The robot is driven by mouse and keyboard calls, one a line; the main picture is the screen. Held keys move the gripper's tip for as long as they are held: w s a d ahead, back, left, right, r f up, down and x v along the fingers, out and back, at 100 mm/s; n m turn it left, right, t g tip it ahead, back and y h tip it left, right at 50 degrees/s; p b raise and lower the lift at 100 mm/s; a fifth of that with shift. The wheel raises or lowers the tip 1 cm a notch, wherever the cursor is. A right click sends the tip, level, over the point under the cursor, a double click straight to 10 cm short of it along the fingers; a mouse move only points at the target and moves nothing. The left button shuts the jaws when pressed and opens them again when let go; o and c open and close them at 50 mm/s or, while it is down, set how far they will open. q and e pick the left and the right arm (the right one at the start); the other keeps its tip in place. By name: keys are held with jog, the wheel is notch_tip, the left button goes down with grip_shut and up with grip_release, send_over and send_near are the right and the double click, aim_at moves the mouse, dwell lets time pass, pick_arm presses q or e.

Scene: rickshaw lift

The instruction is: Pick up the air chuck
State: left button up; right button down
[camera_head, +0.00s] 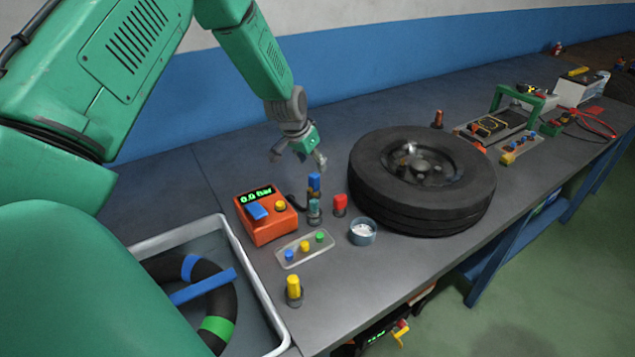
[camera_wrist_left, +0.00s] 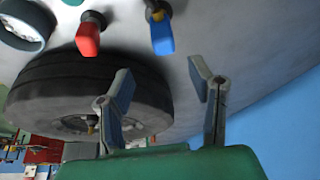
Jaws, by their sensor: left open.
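The air chuck cannot be told for certain from the small tools standing on the bench. A blue-topped tool (camera_head: 314,182) stands below my left gripper, and a teal-topped tool (camera_head: 315,207) stands just in front of it. A blue-tipped tool also shows in the left wrist view (camera_wrist_left: 161,38), beyond my fingertips. A red-capped tool (camera_head: 340,204) stands to the right and also shows in the wrist view (camera_wrist_left: 88,38). My left gripper (camera_head: 298,160) is open and empty above the bench, apart from these tools. Its two spread fingers show in the wrist view (camera_wrist_left: 160,80). My right gripper is out of view.
A black tyre (camera_head: 425,210) lies right of the tools. An orange gauge box (camera_head: 266,228) reads 0.0 bar at their left. A small bowl (camera_head: 362,236), a tray of coloured caps (camera_head: 320,252) and a yellow-capped tool (camera_head: 294,288) are in front. A grey bin (camera_head: 240,262) stands front left.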

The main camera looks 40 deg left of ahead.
aim_at(314, 175)
pick_arm(q)
jog(key=f, duration=0.1)
jog(key=a+f, duration=0.2)
jog(key=f, duration=0.1)
jog(key=shift+w+a, duration=0.1)
jog(key=shift+w, duration=0.25)
jog(key=f, duration=0.1)
jog(key=w+d+f+p, duration=0.1)
jog(key=shift+w+d+f, duration=0.1)
jog(key=shift+d+f, duration=0.05)
jog(key=shift+f, duration=0.2)
jog(key=shift+w+d+f, duration=0.1)
jog(key=shift+d, duration=0.35)
jog(key=shift+a, duration=0.3)
jog(key=c, duration=1.1)
jog(key=shift+s+a+f, duration=0.1)
jog(key=shift+s+a, duration=0.1)
jog(key=shift+a, duration=0.25)
grip_shut()
jog(key=shift+d, duration=0.1)
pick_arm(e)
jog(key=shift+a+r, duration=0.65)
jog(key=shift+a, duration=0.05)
